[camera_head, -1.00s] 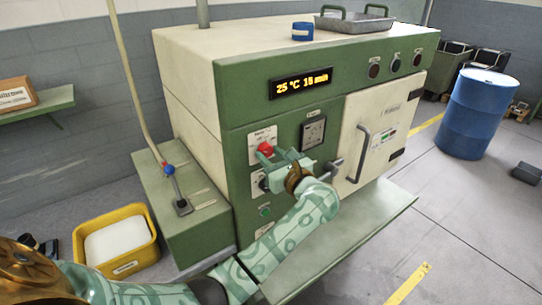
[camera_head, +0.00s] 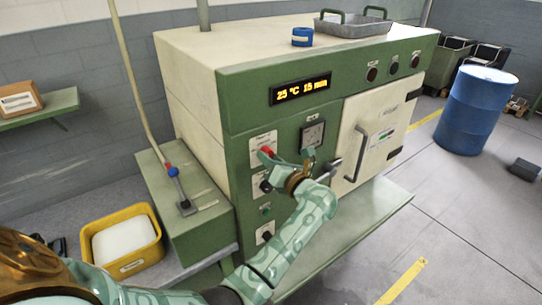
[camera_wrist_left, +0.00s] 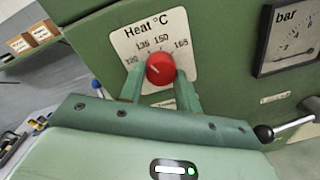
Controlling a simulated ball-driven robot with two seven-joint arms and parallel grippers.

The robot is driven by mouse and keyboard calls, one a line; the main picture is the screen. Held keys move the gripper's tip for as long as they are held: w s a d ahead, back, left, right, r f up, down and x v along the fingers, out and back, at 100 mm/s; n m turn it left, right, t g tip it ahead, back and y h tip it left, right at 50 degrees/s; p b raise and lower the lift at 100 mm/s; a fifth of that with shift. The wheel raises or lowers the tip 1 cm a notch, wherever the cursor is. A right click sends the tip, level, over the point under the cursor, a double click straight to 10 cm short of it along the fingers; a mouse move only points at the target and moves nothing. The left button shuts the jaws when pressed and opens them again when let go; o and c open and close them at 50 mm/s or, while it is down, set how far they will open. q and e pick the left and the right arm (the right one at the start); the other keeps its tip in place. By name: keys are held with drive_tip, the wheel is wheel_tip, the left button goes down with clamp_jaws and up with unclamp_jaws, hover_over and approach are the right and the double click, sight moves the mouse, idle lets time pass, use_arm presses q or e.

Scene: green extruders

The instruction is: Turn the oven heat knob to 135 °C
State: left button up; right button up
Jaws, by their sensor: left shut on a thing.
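The red heat knob (camera_wrist_left: 161,68) sits on a white plate (camera_wrist_left: 125,45) marked "Heat °C", with 135, 150 and 165 readable. A pale line on the knob slants to the upper left; which mark it meets is hard to tell. My left gripper (camera_wrist_left: 160,82) is shut on the knob, one finger on each side. In the head view the knob (camera_head: 267,151) shows partly behind my left gripper (camera_head: 269,158) on the green oven front (camera_head: 238,180). The oven display (camera_head: 301,89) reads 25 °C 15 min. My right gripper is not in view.
A pressure gauge (camera_head: 312,135) is right of the knob. A lever handle (camera_head: 330,168) and the cream oven door (camera_head: 372,120) stand close to my left gripper's right. More small controls lie below the knob. A green shelf (camera_head: 345,235) juts out below.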

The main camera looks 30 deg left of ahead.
use_arm(q)
drive_tip(key=shift+m, duration=0.5)
drive_tip(key=o, duration=1)
